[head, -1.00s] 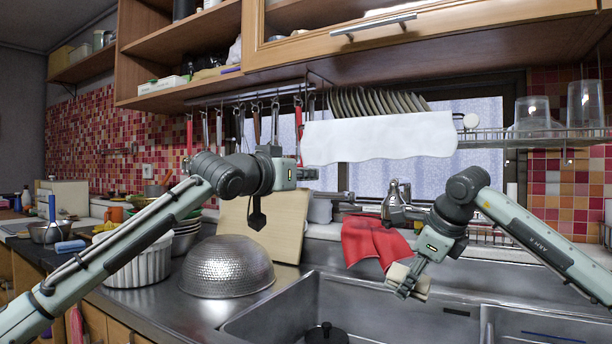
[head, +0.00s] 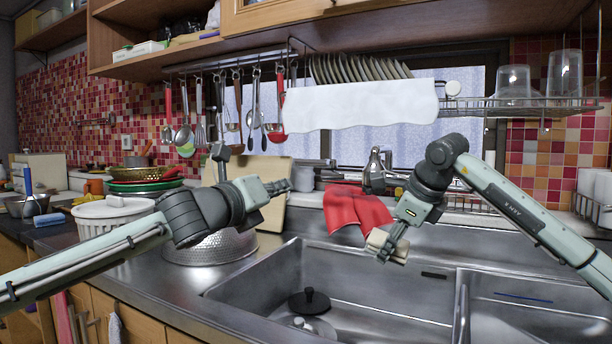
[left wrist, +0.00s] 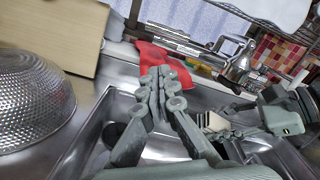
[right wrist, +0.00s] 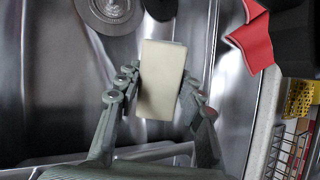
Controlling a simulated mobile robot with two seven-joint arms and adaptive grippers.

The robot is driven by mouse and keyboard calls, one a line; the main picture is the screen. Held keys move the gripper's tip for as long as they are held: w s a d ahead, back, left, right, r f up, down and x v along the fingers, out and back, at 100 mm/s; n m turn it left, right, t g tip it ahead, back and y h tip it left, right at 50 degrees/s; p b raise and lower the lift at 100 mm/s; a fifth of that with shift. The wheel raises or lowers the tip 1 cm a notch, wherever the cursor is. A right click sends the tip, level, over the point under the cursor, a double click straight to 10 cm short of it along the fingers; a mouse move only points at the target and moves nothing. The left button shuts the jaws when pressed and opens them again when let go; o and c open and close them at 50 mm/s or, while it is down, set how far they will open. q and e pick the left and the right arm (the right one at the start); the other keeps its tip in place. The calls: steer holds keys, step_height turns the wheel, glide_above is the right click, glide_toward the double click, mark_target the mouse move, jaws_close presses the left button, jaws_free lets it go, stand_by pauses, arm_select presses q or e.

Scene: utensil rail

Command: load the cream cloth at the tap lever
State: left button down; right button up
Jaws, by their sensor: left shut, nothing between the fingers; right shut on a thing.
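The cream cloth (head: 386,246) looks like a small folded block. My right gripper (head: 390,251) is shut on it and holds it over the back of the sink. In the right wrist view the cloth (right wrist: 162,75) sits between both fingers. The metal tap (head: 375,172) stands behind the sink, up and left of my right gripper; it also shows in the left wrist view (left wrist: 238,62). Its lever is too small to make out clearly. My left gripper (head: 288,186) is shut and empty, left of the tap, in front of the cutting board.
A red cloth (head: 352,212) hangs over the sink's back edge below the tap. A white cloth (head: 360,105) hangs from the dish rack. Utensils hang from the rail (head: 235,65). A metal colander (head: 208,248) stands left of the sink (head: 400,300). A black plug (head: 309,301) lies in the basin.

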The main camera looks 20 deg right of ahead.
mark_target(322, 162)
arm_select(q)
steer(key=w+d+r+m, duration=0.1)
steer(key=w+d+m, duration=0.5)
steer(key=d, duration=0.2)
steer(key=shift+w+r+m+g, duration=0.2)
steer(key=shift+r+m+g, duration=0.05)
steer(key=shift+m+g, duration=0.05)
stand_by(0.3)
steer(key=shift+r, duration=0.8)
